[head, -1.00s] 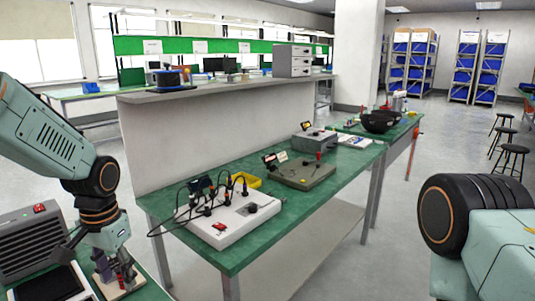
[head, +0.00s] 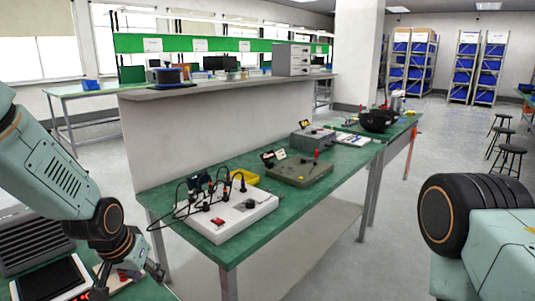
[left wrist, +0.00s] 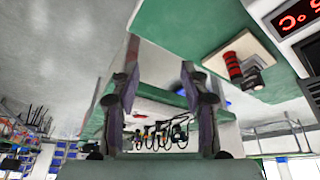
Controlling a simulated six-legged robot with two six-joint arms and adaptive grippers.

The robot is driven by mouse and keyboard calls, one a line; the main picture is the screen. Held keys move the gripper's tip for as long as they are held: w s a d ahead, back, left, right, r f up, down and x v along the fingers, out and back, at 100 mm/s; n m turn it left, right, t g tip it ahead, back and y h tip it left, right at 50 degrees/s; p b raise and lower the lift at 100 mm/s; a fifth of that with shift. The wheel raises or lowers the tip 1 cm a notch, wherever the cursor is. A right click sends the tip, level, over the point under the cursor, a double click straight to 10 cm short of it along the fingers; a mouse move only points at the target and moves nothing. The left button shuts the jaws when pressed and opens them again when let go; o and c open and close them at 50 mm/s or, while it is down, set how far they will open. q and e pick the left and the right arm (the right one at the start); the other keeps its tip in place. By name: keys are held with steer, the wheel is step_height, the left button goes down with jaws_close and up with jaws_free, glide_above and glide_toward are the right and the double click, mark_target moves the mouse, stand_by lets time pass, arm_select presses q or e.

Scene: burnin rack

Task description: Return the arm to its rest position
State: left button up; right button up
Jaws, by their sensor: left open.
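My left arm comes in from the left in the head view, with its gripper (head: 147,271) low at the left, above the near green bench. In the left wrist view the two fingers of the left gripper (left wrist: 159,105) stand wide apart with nothing held between them. Beyond the gap, a white unit with black cables (left wrist: 160,138) shows at a distance. My right gripper is out of view; only a part of my right arm shows at the lower right of the head view.
A small board with a red and black part (left wrist: 233,66) lies on the near bench by the gripper. A device with a red digital display (left wrist: 297,16) is beside it. The white unit (head: 222,215) and a yellow tray (head: 245,177) stand on the middle green bench (head: 222,248).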

arm_select(q)
steer(key=s+d+f+n, duration=0.2)
steer(key=s+d+f, duration=0.1)
steer(key=s+f, duration=0.95)
steer(key=s+f+g, duration=0.2)
steer(key=s+f, duration=0.2)
steer(key=s, duration=0.7)
steer(key=s+f+g+b, duration=0.1)
steer(key=s+f, duration=0.4)
steer(key=s, duration=0.6)
steer(key=shift+s+d+f+g+y, duration=0.15)
steer(key=shift+s+d+g+y, duration=0.2)
steer(key=shift+g, duration=0.35)
steer(key=shift+s+d, duration=0.1)
steer(key=shift+c, duration=0.8)
